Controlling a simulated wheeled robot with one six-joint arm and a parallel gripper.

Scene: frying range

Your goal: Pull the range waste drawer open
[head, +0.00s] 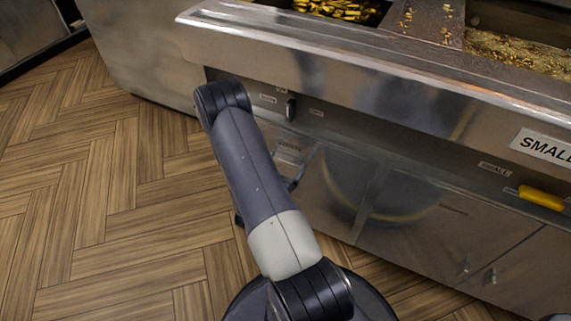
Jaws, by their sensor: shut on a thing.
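The steel range fills the right and upper part of the head view. The waste drawer front (318,185) is in its lower steel face, just right of my arm, with a small pale label near its top. My arm covers its left part and I cannot tell how far out it stands. A small dark part of my gripper (291,183) shows beside my arm, against the drawer front. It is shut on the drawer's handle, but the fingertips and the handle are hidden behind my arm.
A dark knob (290,108) sits under the steel ledge (330,55). A yellow handle (541,197) and cabinet doors (450,225) are to the right. Fryer wells with yellow food (340,9) are on top. The wooden floor (90,200) at left is clear.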

